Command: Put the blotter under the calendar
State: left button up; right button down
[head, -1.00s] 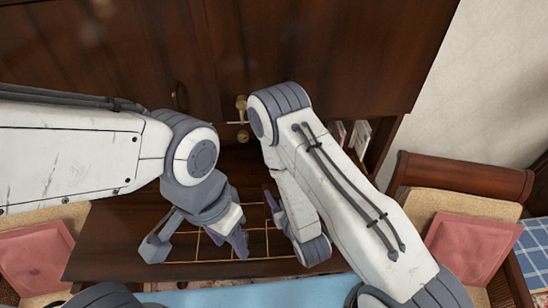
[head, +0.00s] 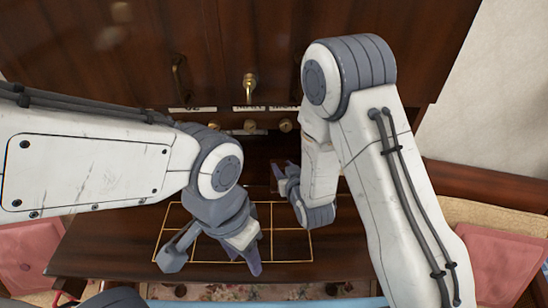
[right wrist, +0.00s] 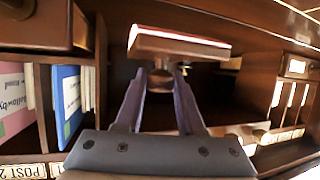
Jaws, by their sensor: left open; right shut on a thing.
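In the head view my right gripper (head: 285,180) is at the front of the desk's compartments, and the held piece is mostly hidden there. My left gripper (head: 212,258) is open and empty above the gold-lined grid (head: 290,230) on the desk surface. I cannot pick out a calendar in these frames.
A dark wooden cabinet (head: 215,45) with brass handles rises behind the desk. Labelled compartments hold a pink book (right wrist: 14,95) and a blue book (right wrist: 68,100) at left in the wrist view. A chair with a pink cushion (head: 503,238) stands at right.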

jog(key=w+p, duration=0.1)
jog(key=w, duration=0.2)
jog(key=w+a+p, duration=0.1)
jog(key=w, duration=0.2)
jog(key=w+a+p, duration=0.1)
jog(key=w, duration=0.2)
jog(key=shift+a+r+p, duration=0.2)
jog(key=shift+p, duration=0.15)
notch_tip(320, 180, down, 3)
jog(key=shift+r+p, duration=0.1)
jog(key=shift+p, duration=0.9)
jog(key=shift+f, duration=0.5)
jog(key=shift+f, duration=0.2)
jog(key=c, duration=0.5)
grip_release()
jog(key=shift+s, duration=0.1)
jog(key=shift+r, duration=0.1)
